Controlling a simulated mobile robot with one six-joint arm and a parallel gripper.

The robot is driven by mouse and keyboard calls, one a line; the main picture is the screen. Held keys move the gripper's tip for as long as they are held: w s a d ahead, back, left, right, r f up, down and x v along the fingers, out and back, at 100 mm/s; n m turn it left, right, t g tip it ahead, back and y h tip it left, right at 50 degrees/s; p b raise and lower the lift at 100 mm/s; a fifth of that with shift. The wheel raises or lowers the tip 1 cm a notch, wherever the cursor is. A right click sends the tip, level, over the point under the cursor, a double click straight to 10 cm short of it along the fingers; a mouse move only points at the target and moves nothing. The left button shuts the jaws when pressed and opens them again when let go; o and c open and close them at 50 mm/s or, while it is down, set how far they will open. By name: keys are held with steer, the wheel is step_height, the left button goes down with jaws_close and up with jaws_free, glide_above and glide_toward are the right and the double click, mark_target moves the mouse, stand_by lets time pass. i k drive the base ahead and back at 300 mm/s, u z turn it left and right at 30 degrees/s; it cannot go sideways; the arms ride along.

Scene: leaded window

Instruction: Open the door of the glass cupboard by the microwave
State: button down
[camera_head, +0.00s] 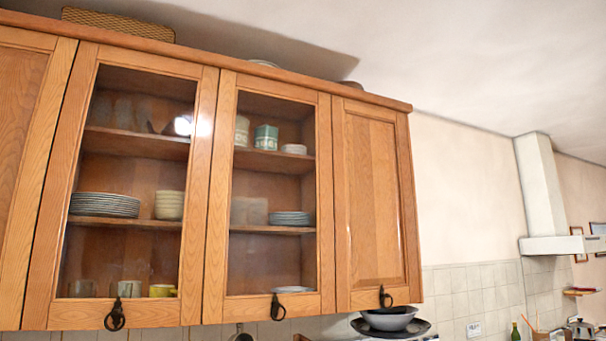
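The wall cupboard has two glass doors between solid wooden ones. The left glass door (195,245) and the right glass door (325,200) both look shut. The left one has a dark ring pull (115,315) at its bottom edge. The right one has a similar ring pull (278,307) at its bottom edge. Behind the glass are stacked plates (104,205), bowls (169,205) and cups. I cannot make out a microwave in this view, so which glass door is by it cannot be told. My gripper is not in view.
A solid door (375,200) with its own ring pull (385,298) is at the right end. Below it is a bowl (390,319) on a dark dish. A woven basket (118,24) lies on top. A white hood (541,190) is further right. The wall between is bare.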

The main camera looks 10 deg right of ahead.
mark_target(218, 308)
steer(key=z, duration=0.05)
steer(key=k, duration=0.5)
steer(key=u, duration=0.3)
steer(key=i, duration=0.9)
steer(key=u, duration=0.75)
